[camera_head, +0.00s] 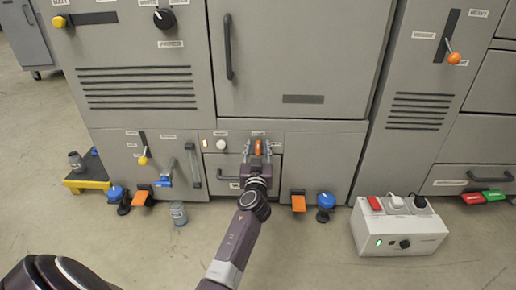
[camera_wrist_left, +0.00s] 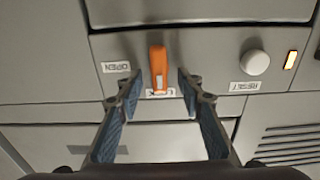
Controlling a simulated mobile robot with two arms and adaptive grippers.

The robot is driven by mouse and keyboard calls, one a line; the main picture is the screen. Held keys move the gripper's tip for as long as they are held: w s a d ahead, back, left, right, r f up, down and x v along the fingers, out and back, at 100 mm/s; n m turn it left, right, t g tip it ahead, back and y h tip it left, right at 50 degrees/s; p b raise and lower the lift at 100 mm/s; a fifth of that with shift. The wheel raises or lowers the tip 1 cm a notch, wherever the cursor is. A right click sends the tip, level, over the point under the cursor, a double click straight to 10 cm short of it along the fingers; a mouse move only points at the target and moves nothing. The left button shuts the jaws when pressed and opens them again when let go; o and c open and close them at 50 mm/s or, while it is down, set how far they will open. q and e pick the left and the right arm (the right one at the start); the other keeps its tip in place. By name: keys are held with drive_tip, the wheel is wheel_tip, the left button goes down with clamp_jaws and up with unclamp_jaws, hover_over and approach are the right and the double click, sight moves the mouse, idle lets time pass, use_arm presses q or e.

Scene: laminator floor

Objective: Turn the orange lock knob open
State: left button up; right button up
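The orange lock knob (camera_head: 258,147) is on the grey machine's lower front panel in the head view. In the left wrist view the orange lock knob (camera_wrist_left: 158,68) stands between labels, one reading OPEN (camera_wrist_left: 116,67) to its left. A second label below the knob is partly covered by it. My left gripper (camera_head: 257,152) is in front of the knob. In the left wrist view its two fingers (camera_wrist_left: 158,84) are spread to either side of the knob, with gaps on both sides. My right gripper is not in view.
A white round RESET button (camera_wrist_left: 255,62) and a lit orange lamp (camera_wrist_left: 291,60) sit beside the knob. A drawer handle (camera_head: 229,179) is below. A white power box (camera_head: 397,236) and a grey can (camera_head: 178,213) stand on the floor.

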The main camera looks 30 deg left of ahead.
use_arm(q)
clamp_jaws()
